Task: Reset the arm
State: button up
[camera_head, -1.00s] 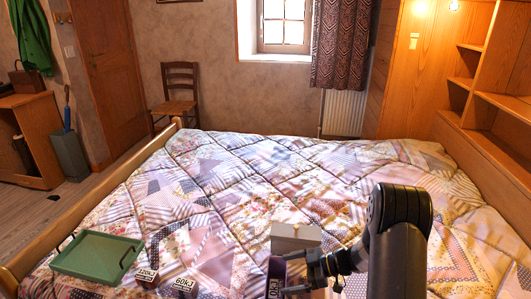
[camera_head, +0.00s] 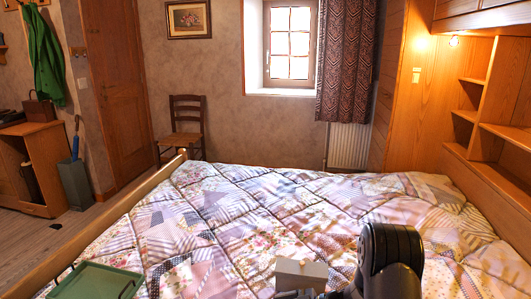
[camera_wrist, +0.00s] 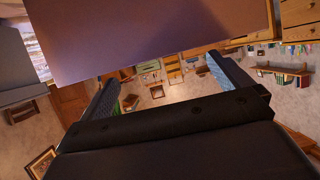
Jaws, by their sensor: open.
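My gripper (camera_wrist: 163,72) shows in the wrist view with its two dark fingers spread apart and nothing seen held between them. In the head view only a dark bit of it shows at the bottom edge, below the pale box; my black arm rises to its right. A large plain purplish surface (camera_wrist: 160,35) fills the top of the wrist view close to the fingers; I cannot tell what it belongs to or whether it touches them.
A pale grey-white box (camera_head: 302,272) stands on the patchwork bed (camera_head: 210,235). A green tray (camera_head: 95,283) lies at the lower left. Wooden shelves (camera_head: 480,130) line the right wall. The far half of the bed is clear. A chair (camera_head: 185,125) stands beyond it.

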jog(key=v, duration=1)
jog(key=x, duration=1)
jog(key=shift+f, duration=0.1)
jog(key=shift+a+f+b, duration=0.1)
jog(key=shift+f+b, duration=0.1)
jog(key=shift+b, duration=0.65)
jog(key=w+d+r+m+t+h+p, duration=0.1)
jog(key=r+m+t+h+p, duration=0.2)
jog(key=r, duration=0.7)
jog(key=w+d+r+m+t+h+p, duration=0.2)
jog(key=r+m+t+h+p, duration=0.2)
jog(key=r+m+t+p, duration=0.3)
jog(key=shift+r+m+p, duration=0.5)
jog(key=shift+r+p, duration=1.1)
jog(key=shift+r, duration=0.7)
